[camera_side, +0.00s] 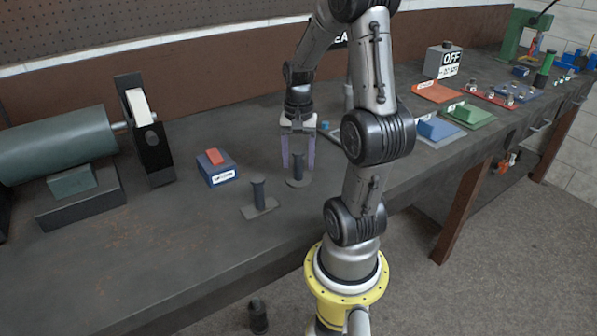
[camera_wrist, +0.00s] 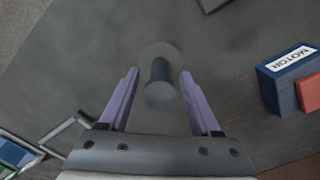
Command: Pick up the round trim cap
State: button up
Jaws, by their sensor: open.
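The round trim cap (camera_side: 298,166) looks like a dark upright post on a flat round base, standing on the grey bench. In the wrist view the round trim cap (camera_wrist: 158,78) lies between my two purple fingers, its disc just beyond the fingertips. My gripper (camera_side: 298,164) points down with its fingers apart, one on each side of the post. A gap shows on both sides of the post in the wrist view, where my gripper (camera_wrist: 159,73) is open and empty. How far the fingertips are above the bench is hard to tell.
A similar post with a rectangular base (camera_side: 259,208) stands in front and to the left. A blue box with a red top (camera_side: 217,172) is further left, beside a black stand (camera_side: 152,150). Coloured trays (camera_side: 470,114) lie to the right. The bench's front edge is near.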

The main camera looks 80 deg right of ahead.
jog(key=shift+f, duration=0.5)
grip_shut()
jog(key=shift+r, duration=0.1)
